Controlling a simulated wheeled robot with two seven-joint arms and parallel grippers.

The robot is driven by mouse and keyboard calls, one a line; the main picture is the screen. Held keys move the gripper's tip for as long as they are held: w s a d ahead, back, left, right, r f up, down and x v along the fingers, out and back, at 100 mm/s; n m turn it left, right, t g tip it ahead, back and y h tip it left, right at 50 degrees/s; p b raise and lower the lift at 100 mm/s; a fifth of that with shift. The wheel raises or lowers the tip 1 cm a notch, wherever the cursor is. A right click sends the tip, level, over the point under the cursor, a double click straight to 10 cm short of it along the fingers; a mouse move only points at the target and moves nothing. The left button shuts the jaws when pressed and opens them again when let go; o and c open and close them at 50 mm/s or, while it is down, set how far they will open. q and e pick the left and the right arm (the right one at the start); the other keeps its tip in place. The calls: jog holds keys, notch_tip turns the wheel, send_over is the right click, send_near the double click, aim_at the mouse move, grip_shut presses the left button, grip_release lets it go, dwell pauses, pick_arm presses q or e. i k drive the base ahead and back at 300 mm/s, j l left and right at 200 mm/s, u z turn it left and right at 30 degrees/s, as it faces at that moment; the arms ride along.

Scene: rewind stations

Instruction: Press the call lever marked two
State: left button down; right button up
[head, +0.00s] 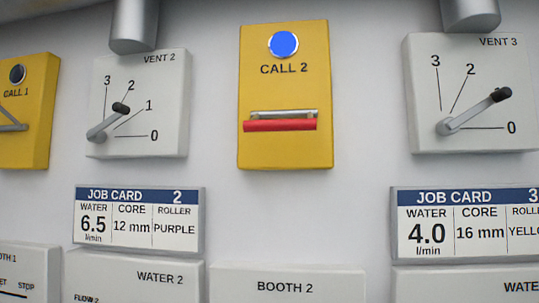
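The yellow call box marked CALL 2 (285,190) would be hidden by nothing and hangs on the wall at the middle of the head view. Its call lever (280,125) is a red bar on a grey metal piece, lying level across the lower half of the box. A round blue lamp (283,44) sits above the label. Neither of my grippers is in the head view.
Vent 2 dial (170,100) is left of the box and vent 3 dial (420,80) is right. Job cards (140,250) (460,255) hang below them. Part of the CALL 1 box (40,90) shows at the left edge. The wall around the lever is clear.

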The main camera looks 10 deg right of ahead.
aim_at(254, 126)
jog(key=k+l+u, duration=0.2)
jog(key=l+u, duration=0.3)
jog(key=k+l+u, duration=0.2)
jog(key=u, duration=0.3)
jog(key=k+j, duration=0.05)
jog(key=k, duration=0.05)
